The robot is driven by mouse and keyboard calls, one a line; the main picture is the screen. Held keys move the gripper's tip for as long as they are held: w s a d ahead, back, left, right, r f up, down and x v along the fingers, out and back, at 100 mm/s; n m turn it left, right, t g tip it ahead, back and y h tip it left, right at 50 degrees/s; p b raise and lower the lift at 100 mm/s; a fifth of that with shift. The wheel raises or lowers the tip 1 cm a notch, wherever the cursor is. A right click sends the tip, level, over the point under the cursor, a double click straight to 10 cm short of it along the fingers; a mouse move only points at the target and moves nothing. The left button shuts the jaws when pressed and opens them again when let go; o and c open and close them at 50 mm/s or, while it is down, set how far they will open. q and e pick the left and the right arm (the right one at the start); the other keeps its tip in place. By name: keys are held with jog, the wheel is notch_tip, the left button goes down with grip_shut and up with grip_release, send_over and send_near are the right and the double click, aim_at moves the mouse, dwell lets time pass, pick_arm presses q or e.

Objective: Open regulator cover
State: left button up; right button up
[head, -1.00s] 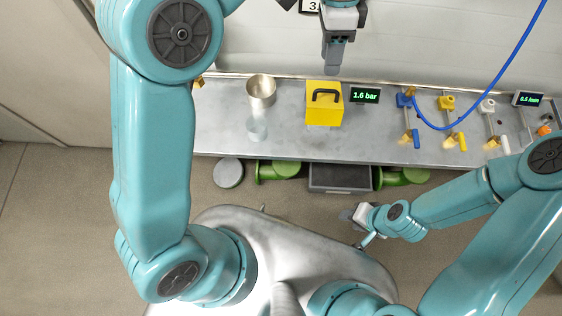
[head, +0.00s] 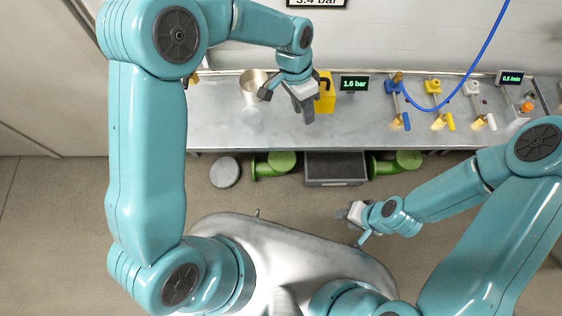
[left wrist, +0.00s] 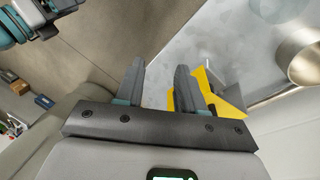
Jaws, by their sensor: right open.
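The yellow cover (head: 327,98) with its black handle sits on the metal bench, partly hidden behind my left gripper (head: 303,112). That gripper reaches down just left of and in front of the cover. In the left wrist view my left fingers (left wrist: 160,82) are apart with nothing between them. The yellow cover (left wrist: 228,88) shows there beyond the right finger, which hides part of it. I cannot tell whether they touch. My right gripper (head: 350,213) is open and low, away from the bench, above my body.
A metal cup (head: 251,92) stands on the bench close left of my left gripper. A display reading 1.6 bar (head: 355,84) stands right of the cover. Farther right are several coloured valves and a blue hose (head: 462,100). The bench front is clear.

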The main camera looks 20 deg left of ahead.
pick_arm(q)
jog(key=s+a+f+n, duration=0.1)
jog(key=s+f+n, duration=0.2)
jog(key=f, duration=0.4)
jog(key=s+a+f+n+t+h, duration=0.1)
jog(key=s+f+n, duration=0.2)
jog(key=s+f, duration=0.3)
jog(key=shift+s+a+f+b, duration=0.2)
jog(key=shift+a+f+b, duration=0.15)
jog(key=shift+f, duration=0.35)
